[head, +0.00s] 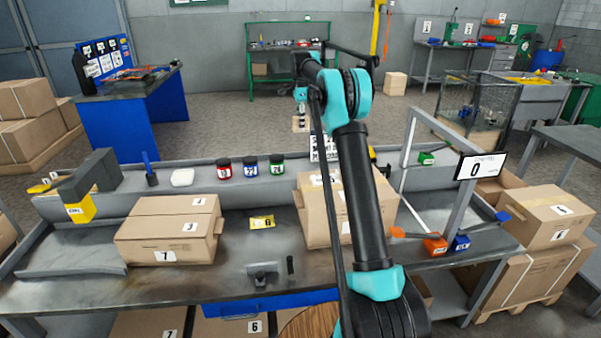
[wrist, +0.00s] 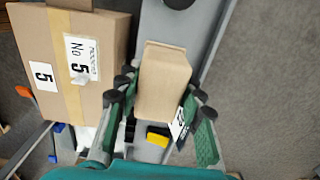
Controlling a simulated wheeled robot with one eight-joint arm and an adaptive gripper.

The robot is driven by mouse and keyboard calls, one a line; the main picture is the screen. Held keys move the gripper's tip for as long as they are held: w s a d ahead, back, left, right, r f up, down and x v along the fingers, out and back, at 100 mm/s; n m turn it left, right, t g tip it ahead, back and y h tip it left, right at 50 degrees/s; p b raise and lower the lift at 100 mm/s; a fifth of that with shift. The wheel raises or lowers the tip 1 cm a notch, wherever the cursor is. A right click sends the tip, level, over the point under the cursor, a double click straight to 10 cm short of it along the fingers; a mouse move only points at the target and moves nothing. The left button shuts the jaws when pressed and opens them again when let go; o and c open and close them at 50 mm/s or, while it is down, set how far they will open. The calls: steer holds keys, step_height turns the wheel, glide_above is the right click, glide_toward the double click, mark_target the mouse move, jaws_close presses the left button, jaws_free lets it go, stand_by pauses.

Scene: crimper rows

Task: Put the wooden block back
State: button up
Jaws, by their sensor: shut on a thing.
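The wooden block (wrist: 163,85) is a plain tan block, held between the green fingers of my gripper (wrist: 160,100) in the wrist view. My gripper is shut on it, with a finger on each side. In the head view my gripper (head: 301,110) hangs at the far side of the workbench, with the block (head: 300,125) showing small and pale below it. In the wrist view the block is over the bench's grey back ledge (wrist: 150,25). A white tag shows by the right finger; what it is fixed to is unclear.
A cardboard box marked 5 (wrist: 85,60) stands left of the block in the wrist view. The workbench (head: 205,285) holds cardboard boxes (head: 170,230); red, blue and green jars (head: 250,166) stand on its back ledge. A grey upright frame (head: 440,150) rises at the right.

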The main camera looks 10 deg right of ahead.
step_height(320, 180, down, 20)
steer(key=shift+w+r, duration=0.1)
stand_by(0.5)
steer(key=o, duration=1)
steer(key=shift+f, duration=0.2)
